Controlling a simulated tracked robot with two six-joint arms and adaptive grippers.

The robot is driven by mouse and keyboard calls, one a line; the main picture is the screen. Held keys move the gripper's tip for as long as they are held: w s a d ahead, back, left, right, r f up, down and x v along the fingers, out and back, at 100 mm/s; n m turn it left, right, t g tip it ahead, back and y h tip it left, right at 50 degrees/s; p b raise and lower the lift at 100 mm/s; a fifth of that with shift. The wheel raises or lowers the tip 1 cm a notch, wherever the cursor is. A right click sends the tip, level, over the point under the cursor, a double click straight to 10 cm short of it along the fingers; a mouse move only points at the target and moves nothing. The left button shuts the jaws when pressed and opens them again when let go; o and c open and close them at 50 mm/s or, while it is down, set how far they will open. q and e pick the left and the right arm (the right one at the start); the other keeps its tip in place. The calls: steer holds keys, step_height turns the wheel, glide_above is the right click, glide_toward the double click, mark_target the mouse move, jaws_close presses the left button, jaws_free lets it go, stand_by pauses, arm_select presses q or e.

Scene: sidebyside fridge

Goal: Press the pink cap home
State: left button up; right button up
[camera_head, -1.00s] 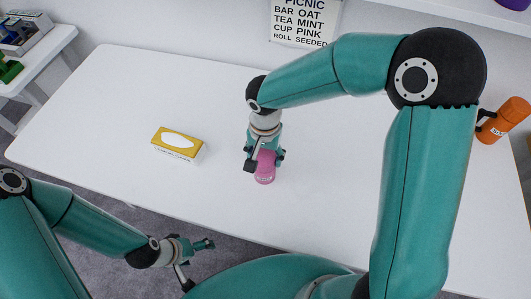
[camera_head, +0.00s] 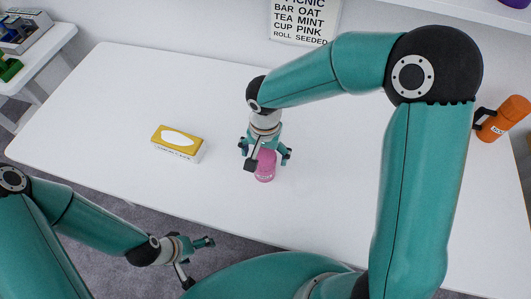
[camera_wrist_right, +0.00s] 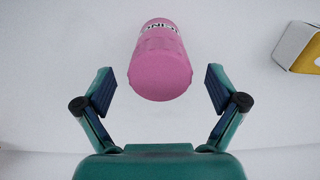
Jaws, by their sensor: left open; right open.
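A pink bottle-like object (camera_head: 265,168) with a pink cap (camera_wrist_right: 160,75) stands on the white table. In the right wrist view it shows a ribbed pink top towards the camera and a dark-lettered label behind. My right gripper (camera_head: 268,160) is open above and around it, and its fingers (camera_wrist_right: 160,87) are spread to both sides of the cap with gaps, not touching it. In the head view the gripper partly hides the top, so I cannot tell how far down the cap sits. My left gripper (camera_head: 196,257) is open and empty off the table's front edge.
A yellow and white tissue box (camera_head: 179,143) lies left of the pink object; its corner shows in the wrist view. A sign (camera_head: 304,22) is at the back.

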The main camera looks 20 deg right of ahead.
mark_target(265, 155)
step_height(265, 155, up, 12)
stand_by(0.6)
stand_by(0.4)
